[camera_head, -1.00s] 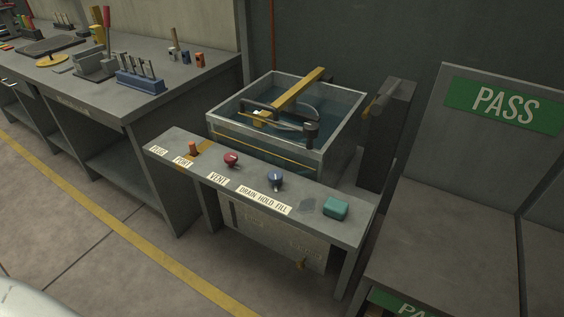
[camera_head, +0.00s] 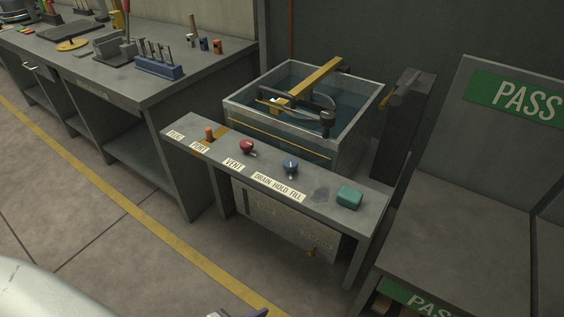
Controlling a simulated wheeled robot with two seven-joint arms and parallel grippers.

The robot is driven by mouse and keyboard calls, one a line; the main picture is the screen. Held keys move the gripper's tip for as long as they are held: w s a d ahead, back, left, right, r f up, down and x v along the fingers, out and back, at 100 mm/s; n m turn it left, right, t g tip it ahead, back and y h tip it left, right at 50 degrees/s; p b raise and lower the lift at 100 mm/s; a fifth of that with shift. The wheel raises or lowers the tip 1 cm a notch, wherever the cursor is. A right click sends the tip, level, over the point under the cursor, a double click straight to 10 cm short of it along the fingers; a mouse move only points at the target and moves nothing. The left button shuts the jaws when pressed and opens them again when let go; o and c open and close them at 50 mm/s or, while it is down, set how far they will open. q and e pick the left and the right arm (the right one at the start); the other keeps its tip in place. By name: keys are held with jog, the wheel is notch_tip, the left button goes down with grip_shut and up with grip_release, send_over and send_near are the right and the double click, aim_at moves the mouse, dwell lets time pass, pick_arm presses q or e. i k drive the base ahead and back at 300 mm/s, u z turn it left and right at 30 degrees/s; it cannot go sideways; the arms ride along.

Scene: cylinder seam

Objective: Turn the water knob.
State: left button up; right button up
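The blue knob (camera_head: 290,166) stands on the grey control bench (camera_head: 325,192), behind a label (camera_head: 278,187) reading DRAIN HOLD FILL. Its small pointer faces roughly toward the label; the exact setting is too small to tell. A red knob (camera_head: 246,147) stands to its left behind the VENT label (camera_head: 234,164). A small dark piece (camera_head: 238,313), seemingly the tip of my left gripper, just enters at the bottom edge, well short of the bench. Its fingers are cut off, so open or shut does not show. My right gripper is out of view.
A water tank (camera_head: 345,139) with a yellow bar (camera_head: 310,84) across it stands behind the bench. A green block (camera_head: 349,197) sits right of the knobs. A workbench (camera_head: 120,88) is at left, a PASS station (camera_head: 460,230) at right. Floor in front is clear.

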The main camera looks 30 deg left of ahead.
aim_at(290, 164)
jog(key=u, duration=0.95)
jog(key=k, duration=1.2)
jog(key=u, duration=1.2)
jog(key=i, duration=1.05)
jog(key=z, duration=0.85)
jog(key=i, duration=1.2)
jog(key=z, duration=1.35)
jog(key=i, duration=0.2)
jog(key=z, duration=0.15)
